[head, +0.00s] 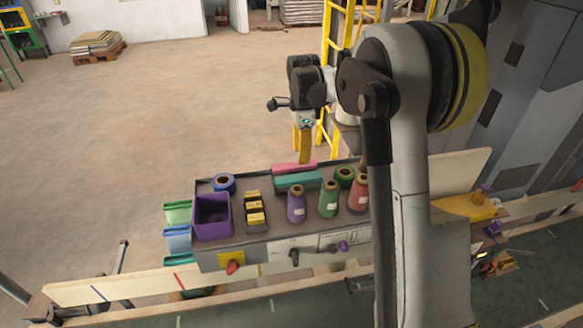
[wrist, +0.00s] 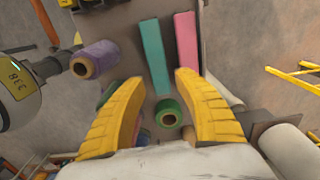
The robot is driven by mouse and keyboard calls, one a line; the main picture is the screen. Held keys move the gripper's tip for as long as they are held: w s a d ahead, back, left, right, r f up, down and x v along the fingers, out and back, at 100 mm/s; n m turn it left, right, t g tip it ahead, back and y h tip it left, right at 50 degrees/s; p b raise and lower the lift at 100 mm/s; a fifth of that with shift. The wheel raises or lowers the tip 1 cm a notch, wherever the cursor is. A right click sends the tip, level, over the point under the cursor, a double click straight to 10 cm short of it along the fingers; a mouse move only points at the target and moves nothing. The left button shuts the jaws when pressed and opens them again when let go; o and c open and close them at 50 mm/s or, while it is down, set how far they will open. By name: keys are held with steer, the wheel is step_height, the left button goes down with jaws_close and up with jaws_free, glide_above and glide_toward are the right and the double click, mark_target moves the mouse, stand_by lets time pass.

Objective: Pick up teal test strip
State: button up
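The teal test strip (head: 298,181) lies flat at the back of the grey bench top, just in front of a pink strip (head: 293,168). In the wrist view the teal strip (wrist: 155,57) runs lengthwise beside the pink strip (wrist: 186,40), with a gap between them. My gripper (head: 304,160) points down over the back of the bench near the strips. The near end of the teal strip shows beyond and between the fingertips. The exact height above it is unclear.
A green roll (wrist: 169,112) sits close to the teal strip's near end, and a purple spool (wrist: 98,58) stands to its left. The bench also holds a purple bin (head: 212,229), a blue roll (head: 224,183), green (head: 328,199) and red (head: 358,196) cones.

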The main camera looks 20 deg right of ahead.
mark_target(302, 177)
steer(key=f, duration=0.3)
steer(key=shift+s+f, duration=0.25)
steer(key=shift+f, duration=0.1)
steer(key=shift+d+f+p, duration=0.1)
steer(key=shift+f+p, duration=0.65)
steer(key=shift+f, duration=2.05)
steer(key=shift+s+r, duration=0.1)
steer(key=c, duration=0.8)
